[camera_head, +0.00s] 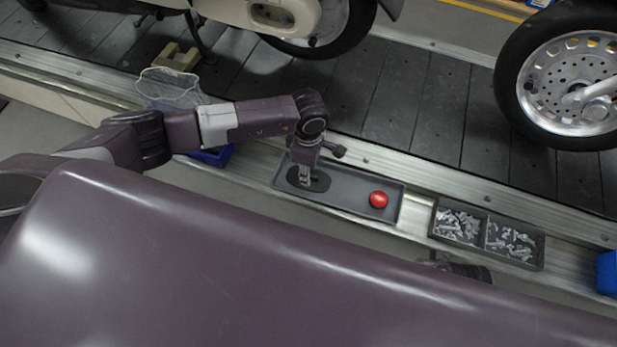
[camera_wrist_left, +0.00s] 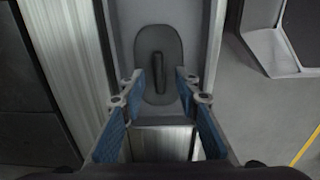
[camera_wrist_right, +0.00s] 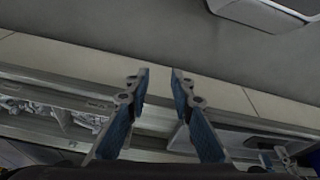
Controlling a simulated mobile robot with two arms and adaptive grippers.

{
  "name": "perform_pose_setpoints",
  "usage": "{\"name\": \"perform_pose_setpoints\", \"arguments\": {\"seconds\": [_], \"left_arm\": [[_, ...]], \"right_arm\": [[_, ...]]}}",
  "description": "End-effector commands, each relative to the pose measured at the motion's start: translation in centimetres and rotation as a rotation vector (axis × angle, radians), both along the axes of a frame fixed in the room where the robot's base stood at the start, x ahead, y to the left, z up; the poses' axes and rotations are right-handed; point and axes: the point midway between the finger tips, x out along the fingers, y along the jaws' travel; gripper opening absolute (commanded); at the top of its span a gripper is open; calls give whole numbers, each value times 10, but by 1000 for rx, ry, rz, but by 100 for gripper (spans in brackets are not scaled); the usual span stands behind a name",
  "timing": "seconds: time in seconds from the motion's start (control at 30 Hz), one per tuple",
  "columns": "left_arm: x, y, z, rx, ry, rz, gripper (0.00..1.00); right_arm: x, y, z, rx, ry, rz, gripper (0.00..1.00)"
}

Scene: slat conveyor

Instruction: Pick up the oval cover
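The oval cover (camera_head: 318,182) is a dark flat oval lying in the left part of a grey tray (camera_head: 350,196). In the left wrist view the oval cover (camera_wrist_left: 145,88) shows a raised black ridge along its middle. My left gripper (camera_head: 305,180) is over the cover. In the left wrist view my left gripper (camera_wrist_left: 158,78) is open, with its blue-padded fingers apart on either side of the ridge; contact with the cover cannot be told. My right gripper (camera_wrist_right: 160,72) is open and empty, with nothing between its fingers.
A red round object (camera_head: 378,199) lies in the tray's right part. A two-compartment box (camera_head: 486,239) of metal parts stands to the right. A blue bin (camera_head: 212,156) is left of the tray and another blue object (camera_head: 607,272) is at the right edge. The slat conveyor (camera_head: 420,100) carries scooters behind.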

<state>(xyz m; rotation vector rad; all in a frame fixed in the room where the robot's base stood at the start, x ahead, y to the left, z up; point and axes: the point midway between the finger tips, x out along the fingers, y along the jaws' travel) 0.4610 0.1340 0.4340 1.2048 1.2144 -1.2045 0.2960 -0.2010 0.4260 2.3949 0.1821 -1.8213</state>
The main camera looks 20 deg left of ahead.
Motion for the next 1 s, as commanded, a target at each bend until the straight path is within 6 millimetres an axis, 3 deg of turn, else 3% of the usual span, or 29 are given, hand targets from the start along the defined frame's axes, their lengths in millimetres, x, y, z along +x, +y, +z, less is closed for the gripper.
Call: {"name": "perform_pose_setpoints", "arguments": {"seconds": [0.13,0.37,0.67,1.0], "left_arm": [[1,0,-15,-1,-1,1,30],[1,0,-16,-2,-2,1,30],[1,0,-16,-1,-1,1,0],[1,0,-15,-2,-2,1,0]], "right_arm": [[0,0,11,0,-6,-1,22],[-1,-1,13,0,-6,-1,22],[-1,-1,13,-1,-6,-1,22],[-1,-1,13,0,-6,-2,22]]}}
